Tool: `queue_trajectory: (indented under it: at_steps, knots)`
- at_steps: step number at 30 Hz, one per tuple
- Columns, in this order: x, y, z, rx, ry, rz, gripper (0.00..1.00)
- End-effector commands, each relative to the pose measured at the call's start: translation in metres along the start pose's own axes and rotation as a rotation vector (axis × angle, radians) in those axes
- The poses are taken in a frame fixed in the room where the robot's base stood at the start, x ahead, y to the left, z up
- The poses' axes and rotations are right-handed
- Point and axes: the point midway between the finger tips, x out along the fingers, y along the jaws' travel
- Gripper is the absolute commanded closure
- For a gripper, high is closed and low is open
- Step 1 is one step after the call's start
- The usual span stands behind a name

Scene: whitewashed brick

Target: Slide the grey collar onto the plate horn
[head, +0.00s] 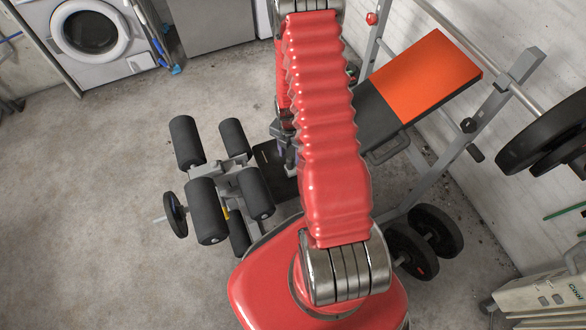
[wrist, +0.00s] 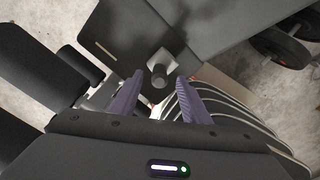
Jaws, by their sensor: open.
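My gripper (wrist: 160,78) is open, its two purple fingers on either side of a small dark grey round piece (wrist: 159,74) with a pale grey block behind it. This may be the grey collar, but I cannot tell for sure, nor whether the fingers touch it. In the head view my gripper (head: 288,153) is over the black bench pad (head: 273,166), partly hidden by my arm. A thin rod (head: 159,219) sticks out left of a small dark plate (head: 174,213) beside the foam rollers; it looks like the plate horn.
Black foam rollers (head: 206,211) stand left of the bench. The orange-topped backrest (head: 425,75) and rack upright (head: 495,105) are to the right, with a loaded barbell (head: 545,130). Plates (head: 437,230) sit low at the right. The concrete floor (head: 90,200) at left is clear.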

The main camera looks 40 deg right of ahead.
Motion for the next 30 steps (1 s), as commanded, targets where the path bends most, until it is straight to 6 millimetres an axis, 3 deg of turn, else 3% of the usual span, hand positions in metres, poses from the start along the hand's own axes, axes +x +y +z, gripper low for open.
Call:
queue_trajectory:
  at_steps: [10,28,30]
  knots:
    - [0.035,0.000,0.000,0.000,0.000,0.000,0.57]
    - [0.037,0.000,0.000,0.000,0.000,0.000,0.57]
    - [0.037,0.000,0.000,0.000,0.000,0.000,0.62]
